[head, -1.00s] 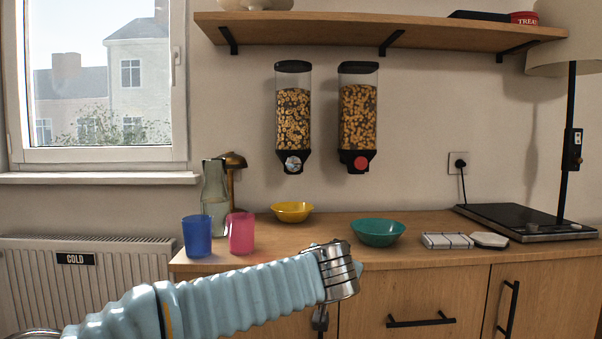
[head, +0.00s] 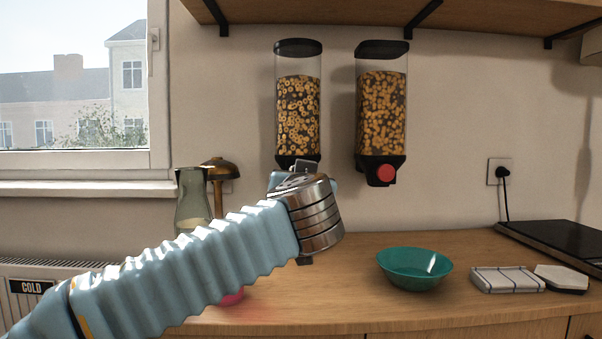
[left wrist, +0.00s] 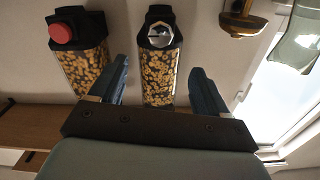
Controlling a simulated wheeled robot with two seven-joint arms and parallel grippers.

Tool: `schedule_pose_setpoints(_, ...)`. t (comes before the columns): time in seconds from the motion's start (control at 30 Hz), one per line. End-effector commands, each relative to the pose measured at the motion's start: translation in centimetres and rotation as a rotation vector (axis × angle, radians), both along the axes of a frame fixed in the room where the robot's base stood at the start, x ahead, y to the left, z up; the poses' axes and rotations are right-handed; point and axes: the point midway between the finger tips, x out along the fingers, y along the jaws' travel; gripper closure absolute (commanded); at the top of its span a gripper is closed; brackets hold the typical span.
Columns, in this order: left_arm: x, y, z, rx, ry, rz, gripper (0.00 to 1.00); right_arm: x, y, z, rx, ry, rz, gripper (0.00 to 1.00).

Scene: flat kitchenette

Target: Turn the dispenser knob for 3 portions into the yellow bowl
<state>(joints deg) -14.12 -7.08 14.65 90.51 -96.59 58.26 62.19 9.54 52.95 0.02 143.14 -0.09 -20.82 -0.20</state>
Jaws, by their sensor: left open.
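The left cereal dispenser (head: 298,115) hangs on the wall. In the head view its knob is hidden behind my left wrist. In the left wrist view, which is upside down, its silver knob (left wrist: 160,34) shows ahead, apart from my fingers. My left gripper (left wrist: 160,70) is open and empty, with the dispenser framed between its two blue fingers. In the head view the gripper is mostly hidden behind the metal wrist below that dispenser. The yellow bowl is not visible now; my left arm covers that part of the counter. My right gripper is not in view.
A second dispenser (head: 381,110) with a red knob (head: 386,173) hangs to the right, above a teal bowl (head: 414,268). A pink cup (head: 232,298) is mostly hidden. A shelf (head: 480,20) runs above.

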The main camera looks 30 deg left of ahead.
Motion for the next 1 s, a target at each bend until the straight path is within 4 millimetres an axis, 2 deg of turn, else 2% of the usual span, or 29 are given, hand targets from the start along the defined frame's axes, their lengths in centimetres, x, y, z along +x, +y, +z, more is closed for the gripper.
schedule_pose_setpoints(0.17, 2.7, 1.6, 0.2, 0.001, 0.005, 0.002, 0.23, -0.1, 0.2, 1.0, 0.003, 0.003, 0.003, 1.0)
schedule_pose_setpoints(0.4, 7.5, 4.5, 0.2, 0.001, 0.005, 0.001, 0.23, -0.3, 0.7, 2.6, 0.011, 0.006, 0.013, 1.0)
schedule_pose_setpoints(0.6, 10.3, 6.2, 0.1, -0.001, 0.005, -0.001, 0.23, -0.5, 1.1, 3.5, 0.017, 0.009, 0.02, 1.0)
schedule_pose_setpoints(0.73, 11.1, 6.8, -0.1, 0.001, 0.004, -0.001, 0.23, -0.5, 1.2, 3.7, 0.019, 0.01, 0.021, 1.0)
schedule_pose_setpoints(1.0, 11.3, 6.9, -0.1, 0.001, 0.003, -0.002, 0.23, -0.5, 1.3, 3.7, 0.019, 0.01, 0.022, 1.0)
